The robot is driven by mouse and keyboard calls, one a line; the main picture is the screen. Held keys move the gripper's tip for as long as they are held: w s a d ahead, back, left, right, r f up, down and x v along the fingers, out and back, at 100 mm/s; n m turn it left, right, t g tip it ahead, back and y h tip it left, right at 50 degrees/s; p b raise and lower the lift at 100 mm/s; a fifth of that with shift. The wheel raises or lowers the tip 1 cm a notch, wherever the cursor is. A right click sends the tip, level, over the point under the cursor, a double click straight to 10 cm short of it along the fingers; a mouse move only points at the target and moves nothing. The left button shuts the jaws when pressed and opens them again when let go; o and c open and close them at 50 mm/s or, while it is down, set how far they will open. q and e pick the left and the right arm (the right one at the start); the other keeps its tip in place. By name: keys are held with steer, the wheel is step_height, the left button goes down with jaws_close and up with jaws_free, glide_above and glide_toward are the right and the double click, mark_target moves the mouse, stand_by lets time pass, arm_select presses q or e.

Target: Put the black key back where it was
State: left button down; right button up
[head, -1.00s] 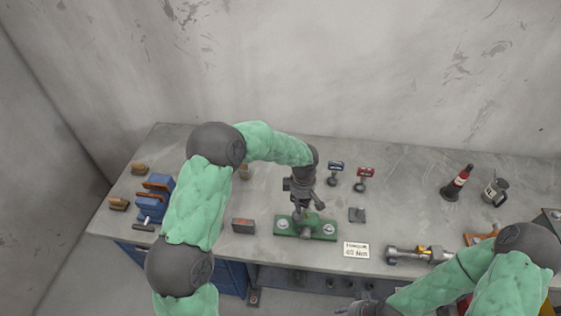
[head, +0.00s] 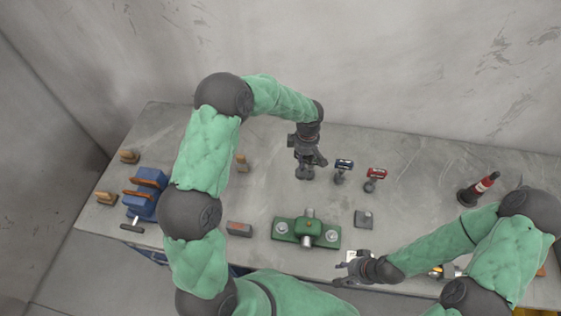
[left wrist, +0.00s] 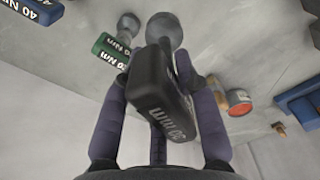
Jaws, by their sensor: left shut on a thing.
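My left gripper (head: 306,158) is shut on the black key (left wrist: 170,95), which reads "30 Nm" in the left wrist view. The key's round grey end (left wrist: 165,28) points away from the gripper; I cannot tell if it touches the bench. A green-labelled key (left wrist: 112,50) stands close beside it, and a blue key (left wrist: 38,10) lies beyond. My right gripper (head: 341,270) looks open and empty near the white sign.
The green fixture (head: 283,228) with a metal post is at the bench's front middle. A small grey block (head: 363,218) and a dark block (head: 239,229) flank it. The back wall is close behind.

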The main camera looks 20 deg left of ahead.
steer(key=shift+r+p, duration=0.45)
steer(key=shift+r, duration=0.1)
steer(key=shift+f+b, duration=0.55)
steer(key=shift+f, duration=0.15)
steer(key=shift+w+f, duration=0.1)
arm_select(q)
steer(key=w+a+f, duration=0.5)
steer(key=a+f, duration=0.6)
steer(key=f, duration=0.1)
steer(key=shift+a, duration=0.3)
steer(key=shift+f, duration=0.1)
